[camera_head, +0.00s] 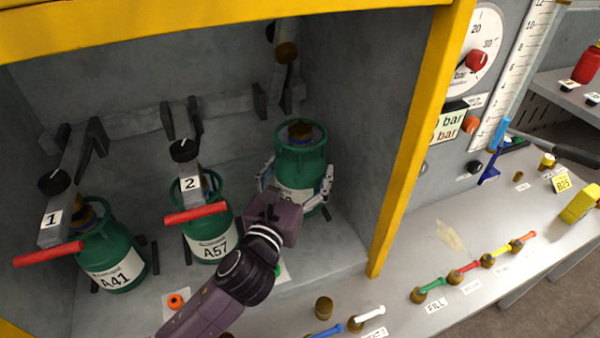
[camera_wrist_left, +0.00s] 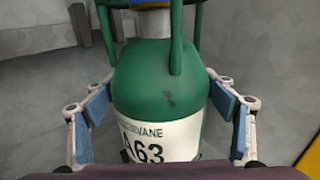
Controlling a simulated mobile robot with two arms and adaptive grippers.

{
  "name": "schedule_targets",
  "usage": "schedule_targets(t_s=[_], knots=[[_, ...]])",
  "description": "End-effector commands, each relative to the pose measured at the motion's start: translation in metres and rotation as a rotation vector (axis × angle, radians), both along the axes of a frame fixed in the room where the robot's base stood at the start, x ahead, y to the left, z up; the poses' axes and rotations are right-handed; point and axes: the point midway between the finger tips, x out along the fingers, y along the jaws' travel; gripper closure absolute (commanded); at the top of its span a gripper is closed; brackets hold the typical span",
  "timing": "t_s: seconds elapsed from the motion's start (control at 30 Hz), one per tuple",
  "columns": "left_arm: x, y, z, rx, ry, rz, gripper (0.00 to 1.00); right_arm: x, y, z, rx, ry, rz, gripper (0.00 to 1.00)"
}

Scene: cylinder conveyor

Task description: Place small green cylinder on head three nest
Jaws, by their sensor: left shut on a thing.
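The small green cylinder (camera_head: 301,146) is upright at the third place, inside the yellow-framed bay. In the left wrist view the cylinder (camera_wrist_left: 160,85) fills the middle, with the label A63. My left gripper (camera_head: 297,181) is shut on it, one finger on each side of its body. In the left wrist view the fingers of my gripper (camera_wrist_left: 165,115) flank the label. The third head (camera_head: 286,52) is at the back, above and behind the cylinder. The nest under the cylinder is hidden by my arm and the cylinder; I cannot tell whether its base touches down. My right gripper is not in view.
Green cylinders A41 (camera_head: 112,259) and A57 (camera_head: 210,238) stand under heads 1 and 2, each with a red handle. The yellow post (camera_head: 415,140) bounds the bay on the right. Coloured valve handles (camera_head: 468,267) line the grey counter.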

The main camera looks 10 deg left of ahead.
Motion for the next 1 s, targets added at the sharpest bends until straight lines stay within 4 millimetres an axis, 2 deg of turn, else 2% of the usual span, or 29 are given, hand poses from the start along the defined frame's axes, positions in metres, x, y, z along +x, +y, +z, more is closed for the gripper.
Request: schedule_targets(t_s=[0.17,0.33,0.6,1.0], knots=[[0.001,0.0,-0.014,-0.003,-0.018,-0.001,0.8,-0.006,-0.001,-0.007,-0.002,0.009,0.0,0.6],[0.001,0.001,-0.023,-0.001,-0.019,0.0,0.8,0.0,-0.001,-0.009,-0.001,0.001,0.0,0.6],[0.001,0.0,-0.053,-0.003,-0.019,-0.001,0.8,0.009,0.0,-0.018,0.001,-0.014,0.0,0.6],[0.001,0.0,-0.056,-0.001,-0.02,-0.002,0.8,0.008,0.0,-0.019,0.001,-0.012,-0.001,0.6]])
